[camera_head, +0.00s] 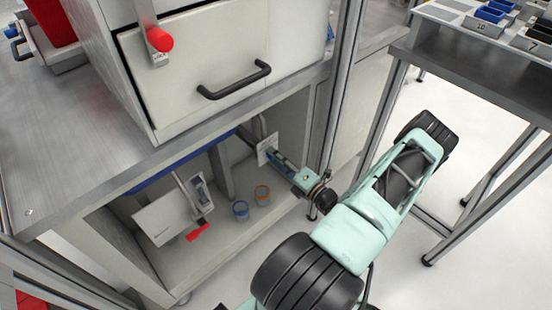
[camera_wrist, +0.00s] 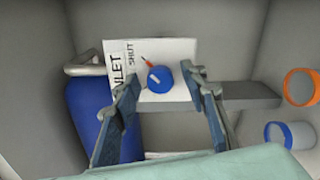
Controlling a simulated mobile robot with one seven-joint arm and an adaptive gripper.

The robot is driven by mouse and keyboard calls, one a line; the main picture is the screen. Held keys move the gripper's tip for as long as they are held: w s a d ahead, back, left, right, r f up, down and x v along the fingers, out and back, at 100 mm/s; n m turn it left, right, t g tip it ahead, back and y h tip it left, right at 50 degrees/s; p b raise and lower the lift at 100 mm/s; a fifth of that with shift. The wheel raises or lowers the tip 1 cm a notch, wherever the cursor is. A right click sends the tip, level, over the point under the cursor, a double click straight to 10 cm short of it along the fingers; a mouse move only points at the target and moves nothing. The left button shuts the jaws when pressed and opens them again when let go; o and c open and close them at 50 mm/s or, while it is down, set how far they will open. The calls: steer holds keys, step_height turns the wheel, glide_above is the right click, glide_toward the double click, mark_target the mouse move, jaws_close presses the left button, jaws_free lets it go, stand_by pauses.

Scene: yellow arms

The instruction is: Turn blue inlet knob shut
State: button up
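The blue inlet knob (camera_wrist: 160,79) sits on a white plate (camera_wrist: 180,50) lettered INLET and SHUT, with a small orange-red pointer (camera_wrist: 147,61) at its upper left. In the wrist view my gripper (camera_wrist: 164,84) is open, with one finger on each side of the knob and a visible gap on both sides. In the head view my gripper (camera_head: 272,154) reaches into the lower cabinet at the plate (camera_head: 267,148). The knob itself is hidden there.
A blue tank (camera_wrist: 88,110) with a grey pipe stands left of the plate. An orange-rimmed cup (camera_head: 262,195) and a blue-rimmed cup (camera_head: 240,210) stand on the cabinet floor. A red handle (camera_head: 198,232) and white panel (camera_head: 162,220) are left. A metal post (camera_head: 340,90) stands near my arm.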

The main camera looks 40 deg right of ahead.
steer(key=s, duration=1.2)
steer(key=shift+d, duration=0.45)
